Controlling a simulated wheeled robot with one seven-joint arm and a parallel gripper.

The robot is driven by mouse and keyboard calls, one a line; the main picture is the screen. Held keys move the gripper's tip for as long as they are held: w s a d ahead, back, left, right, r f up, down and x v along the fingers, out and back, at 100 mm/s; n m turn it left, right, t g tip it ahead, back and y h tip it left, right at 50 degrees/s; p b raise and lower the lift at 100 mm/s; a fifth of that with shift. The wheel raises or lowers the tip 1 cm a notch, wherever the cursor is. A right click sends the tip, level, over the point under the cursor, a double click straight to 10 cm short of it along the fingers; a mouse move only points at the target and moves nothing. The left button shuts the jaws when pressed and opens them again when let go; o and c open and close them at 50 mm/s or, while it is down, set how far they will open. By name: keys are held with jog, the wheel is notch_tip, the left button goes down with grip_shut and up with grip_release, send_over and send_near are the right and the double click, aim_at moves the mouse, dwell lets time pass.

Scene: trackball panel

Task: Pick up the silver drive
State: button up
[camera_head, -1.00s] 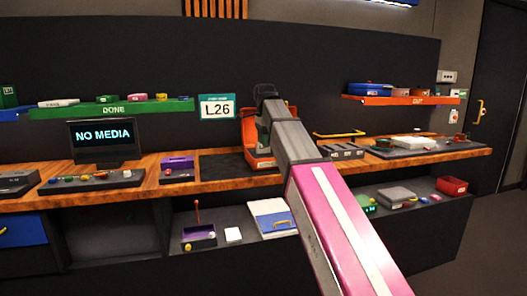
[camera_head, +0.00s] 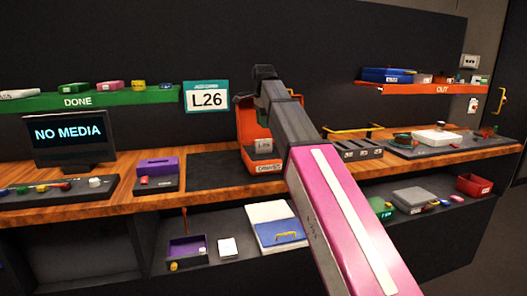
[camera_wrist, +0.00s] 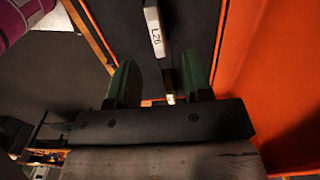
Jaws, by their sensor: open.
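A slim silver drive with an L26 label (camera_wrist: 154,28) shows at the top of the wrist view, beyond my fingertips and apart from them. In the head view, a small grey labelled piece (camera_head: 263,145) sits in the orange bin (camera_head: 263,168) on the counter; it may be the same drive. My gripper (camera_wrist: 160,80) is open, its two green fingers apart with nothing held between them. An orange wall (camera_wrist: 285,80) stands close at its right. In the head view my arm reaches over the counter beside the bin, and my fingers cannot be made out.
A dark mat (camera_head: 212,166) lies left of the bin, mostly clear. A purple box (camera_head: 157,167) stands further left. A dark slotted rack (camera_head: 358,150) is to the right. The green DONE shelf (camera_head: 105,98) and orange OUT shelf (camera_head: 430,88) hang above the counter.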

aim_at(264, 145)
jog(key=f, duration=0.9)
jog(key=shift+s+f, duration=0.2)
jog(key=shift+f, duration=0.15)
jog(key=shift+c, duration=0.4)
grip_shut()
